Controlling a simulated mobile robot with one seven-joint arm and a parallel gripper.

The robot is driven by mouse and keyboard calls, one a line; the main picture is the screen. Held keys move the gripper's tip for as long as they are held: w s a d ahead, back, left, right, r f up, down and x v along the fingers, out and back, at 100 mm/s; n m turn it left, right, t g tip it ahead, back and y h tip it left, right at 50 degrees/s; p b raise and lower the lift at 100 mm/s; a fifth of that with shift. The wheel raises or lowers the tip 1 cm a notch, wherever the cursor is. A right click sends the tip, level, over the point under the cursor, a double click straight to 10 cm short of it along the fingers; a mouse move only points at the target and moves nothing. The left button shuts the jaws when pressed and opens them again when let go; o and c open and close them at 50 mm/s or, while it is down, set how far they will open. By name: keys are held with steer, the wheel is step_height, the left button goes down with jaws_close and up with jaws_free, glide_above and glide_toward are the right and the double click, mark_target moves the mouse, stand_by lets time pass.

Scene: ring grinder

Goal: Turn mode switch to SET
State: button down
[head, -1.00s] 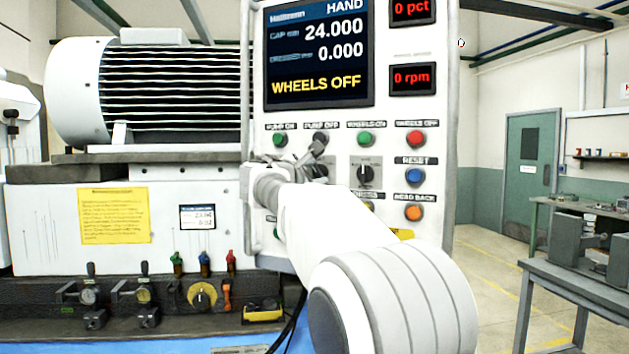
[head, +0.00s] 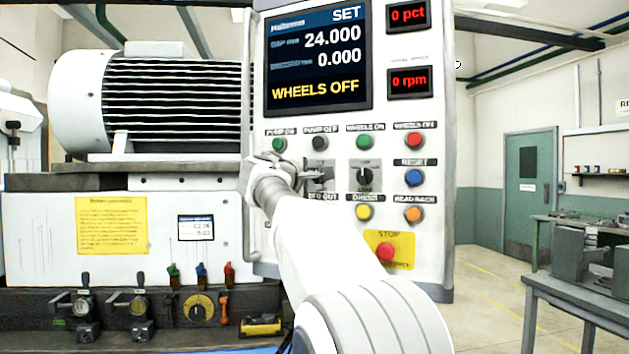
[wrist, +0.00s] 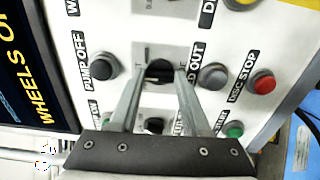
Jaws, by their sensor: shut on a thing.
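The mode switch (wrist: 160,72) is a black rotary knob on the white control panel, between the PUMP OFF and FEED OUT buttons in the wrist view. My gripper (wrist: 160,76) is shut on it, with one grey finger on each side.
Close around are the PUMP OFF button (wrist: 104,67), the FEED OUT button (wrist: 213,76) and another black knob (wrist: 156,124). A second rotary switch (head: 365,176) sits to the right of my gripper. The red STOP button (head: 386,252) is lower right.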

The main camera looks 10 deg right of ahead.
stand_by(0.4)
steer(key=shift+c, duration=1.8)
jaws_free()
steer(key=b+v, duration=0.3)
steer(key=v, duration=1.4)
steer(key=shift+s, duration=0.25)
steer(key=shift+a, duration=0.1)
